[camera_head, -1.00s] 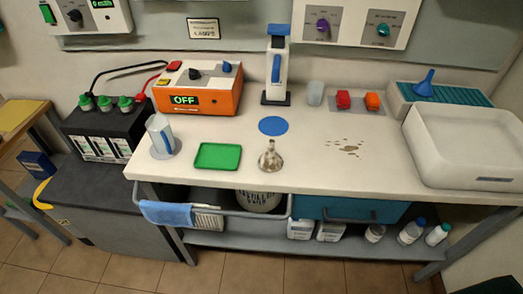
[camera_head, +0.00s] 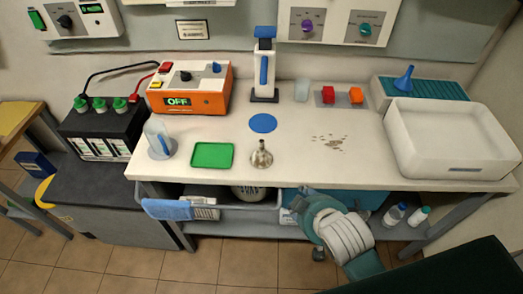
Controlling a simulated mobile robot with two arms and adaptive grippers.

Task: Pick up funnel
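A small silvery metal funnel (camera_head: 262,158) stands near the front edge of the bench, right of a green tray (camera_head: 213,155), with its narrow end up. A blue funnel (camera_head: 404,79) sits at the back right on a teal-topped rack (camera_head: 445,88), also narrow end up. A teal and white part of my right arm shows in front of the bench, below the top and right of the metal funnel. No gripper fingers of it can be seen. My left arm and gripper are out of view. Nothing touches either funnel.
A white bin (camera_head: 450,140) fills the bench's right end. Dark spots (camera_head: 328,142) mark the bench top (camera_head: 350,165) between the bin and metal funnel. A blue disc (camera_head: 263,123) lies behind that funnel. A clear jug (camera_head: 158,140) stands left, near an orange charger (camera_head: 190,90).

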